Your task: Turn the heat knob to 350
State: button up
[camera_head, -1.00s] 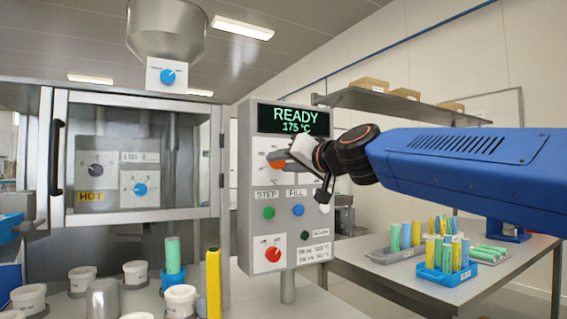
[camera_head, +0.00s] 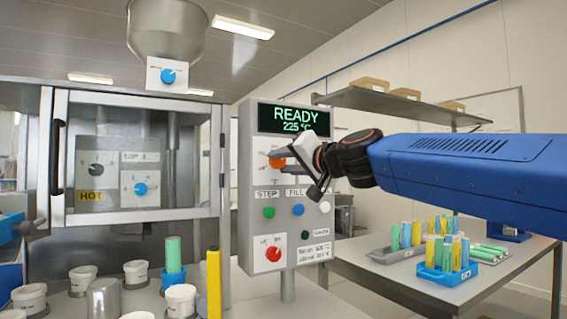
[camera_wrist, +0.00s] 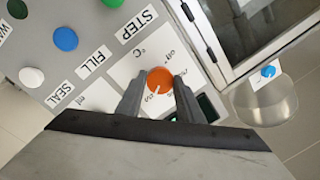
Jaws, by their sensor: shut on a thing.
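The orange heat knob (camera_head: 277,160) is on the upper part of the grey control panel (camera_head: 243,220). In the wrist view the orange knob (camera_wrist: 160,79) sits between my two fingers, with a white pointer line on its face. My gripper (camera_wrist: 158,98) is shut on the knob; it also shows in the head view (camera_head: 282,160), reaching in from the right and partly covering the knob and its dial plate. The display (camera_head: 293,119) above reads READY and 225 °C. The dial's printed numbers are too small to read surely.
Green (camera_head: 268,212), blue (camera_head: 298,210) and white buttons sit just below the knob, and a red knob (camera_head: 273,254) lower down. A glass-fronted cabinet (camera_head: 140,215) stands left of the panel. A table (camera_head: 390,278) with trays of tubes is at the right.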

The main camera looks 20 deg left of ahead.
jog(key=o, duration=1.1)
jog(key=shift+f, duration=0.1)
jog(key=shift+c, duration=0.2)
jog(key=shift+s+d, duration=0.25)
jog(key=shift+d, duration=0.15)
jog(key=v, duration=1.6)
jog(key=shift+d, duration=0.2)
jog(key=s+d+f+g+h, duration=0.1)
jog(key=s+d+f+h, duration=0.25)
jog(key=d+f, duration=0.8)
jog(key=s+d+f+g+h, duration=0.1)
jog(key=s+d+f+h, duration=0.25)
jog(key=d+f, duration=0.75)
jog(key=s+d+f+g+h, duration=0.1)
jog(key=s+d+f+h, duration=0.45)
jog(key=f, duration=1.05)
jog(key=s+d+f+m+g+h, duration=0.1)
jog(key=s+d+f, duration=0.2)
jog(key=d+f, duration=0.3)
jog(key=s+d+f+m+g+h, duration=0.1)
jog(key=s+d+f, duration=0.3)
jog(key=d+f, duration=0.2)
jog(key=shift+s+d+f+g, duration=0.2)
jog(key=shift+s+f+g, duration=0.1)
jog(key=shift+f, duration=0.15)
